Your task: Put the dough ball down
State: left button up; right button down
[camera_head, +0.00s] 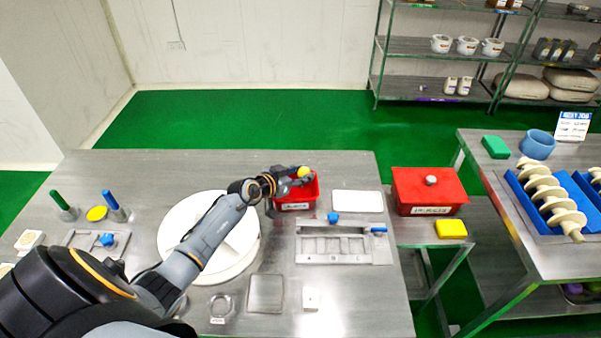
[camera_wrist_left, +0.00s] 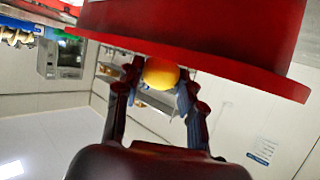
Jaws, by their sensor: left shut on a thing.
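The dough ball (camera_head: 304,171) is yellow and round. It is held between the fingertips of my left gripper (camera_head: 297,176), at the back rim area of a small red bin (camera_head: 297,205) with a white label. In the left wrist view the dough ball (camera_wrist_left: 160,74) sits between the two dark fingers, and the red bin (camera_wrist_left: 200,25) fills the upper part. The ball is close to the bin's rim; whether it touches it, I cannot tell. The inside of the bin is mostly hidden. My right gripper is not in view.
A white round disc (camera_head: 175,225) lies under my left arm. A white board (camera_head: 358,201) and a metal fixture (camera_head: 335,256) lie right of the bin. A red lidded box (camera_head: 408,188) and a yellow block (camera_head: 451,229) stand on a lower side table. Clear tabletop lies behind the bin.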

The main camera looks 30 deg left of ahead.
pick_arm(q)
jog(key=shift+f, duration=0.3)
jog(key=o, duration=1.2)
jog(key=shift+r, duration=0.3)
jog(key=p+v, duration=0.1)
jog(key=v, duration=1.1)
jog(key=shift+r+p, duration=0.3)
jog(key=shift+p, duration=0.1)
